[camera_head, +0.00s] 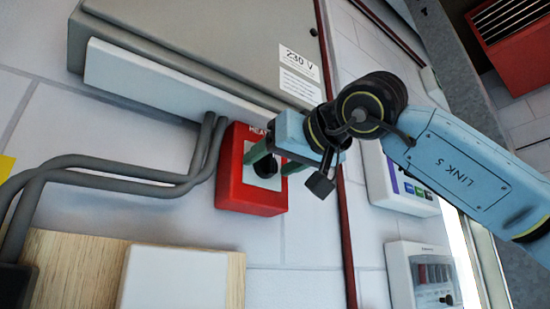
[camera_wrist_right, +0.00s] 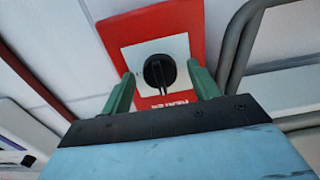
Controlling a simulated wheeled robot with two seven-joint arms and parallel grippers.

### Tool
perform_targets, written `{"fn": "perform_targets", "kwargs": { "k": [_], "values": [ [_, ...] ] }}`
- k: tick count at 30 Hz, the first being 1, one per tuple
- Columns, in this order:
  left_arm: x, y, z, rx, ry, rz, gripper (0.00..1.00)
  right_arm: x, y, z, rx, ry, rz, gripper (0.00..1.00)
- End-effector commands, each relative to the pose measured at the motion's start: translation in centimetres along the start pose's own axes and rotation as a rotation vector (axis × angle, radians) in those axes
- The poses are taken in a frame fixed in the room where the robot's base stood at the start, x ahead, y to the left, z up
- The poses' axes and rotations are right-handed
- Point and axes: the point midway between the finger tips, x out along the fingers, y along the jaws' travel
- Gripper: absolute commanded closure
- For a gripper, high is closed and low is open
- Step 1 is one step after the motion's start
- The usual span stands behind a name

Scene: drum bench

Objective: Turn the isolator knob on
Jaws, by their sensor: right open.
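The isolator is a red box (camera_head: 235,190) with a white plate and a black knob (camera_head: 266,166), fixed to the tiled wall. My right gripper (camera_head: 272,158) is at the box, with its two green fingers on either side of the knob in the head view. In the right wrist view the black knob (camera_wrist_right: 159,71) sits between and beyond the open fingers (camera_wrist_right: 164,88), with a visible gap to each. Whether the fingers overlap the knob in depth is hard to tell. My left gripper is not in view.
A grey cabinet (camera_head: 215,35) marked 230 V hangs above the box. Grey conduits (camera_head: 120,175) run to the left. A wooden board (camera_head: 75,265) is below left. White panels (camera_head: 415,275) are at the right, beyond a dark red strip.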

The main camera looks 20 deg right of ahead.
Motion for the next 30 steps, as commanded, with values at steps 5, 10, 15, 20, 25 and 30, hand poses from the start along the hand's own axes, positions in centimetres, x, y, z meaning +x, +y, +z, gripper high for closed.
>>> {"fn": "perform_targets", "kwargs": {
  "k": [5,10,15,20,25,30],
  "values": [
    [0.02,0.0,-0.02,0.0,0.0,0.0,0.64,0.01,0.0,0.01,0.0,0.0,0.0,0.39],
    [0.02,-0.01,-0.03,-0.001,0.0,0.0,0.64,-0.01,0.0,0.0,0.0,0.0,0.0,0.59],
    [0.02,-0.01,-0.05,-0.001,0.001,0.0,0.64,-0.03,0.0,-0.01,0.0,0.001,0.0,0.81],
    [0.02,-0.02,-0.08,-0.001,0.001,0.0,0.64,-0.04,-0.01,-0.02,0.004,0.001,-0.001,0.84],
    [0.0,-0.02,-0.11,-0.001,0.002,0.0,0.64,-0.06,-0.03,-0.04,0.039,0.001,-0.002,0.84],
    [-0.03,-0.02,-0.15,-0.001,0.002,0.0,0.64,-0.04,-0.02,-0.04,0.126,0.002,-0.001,0.84]
  ]
}}
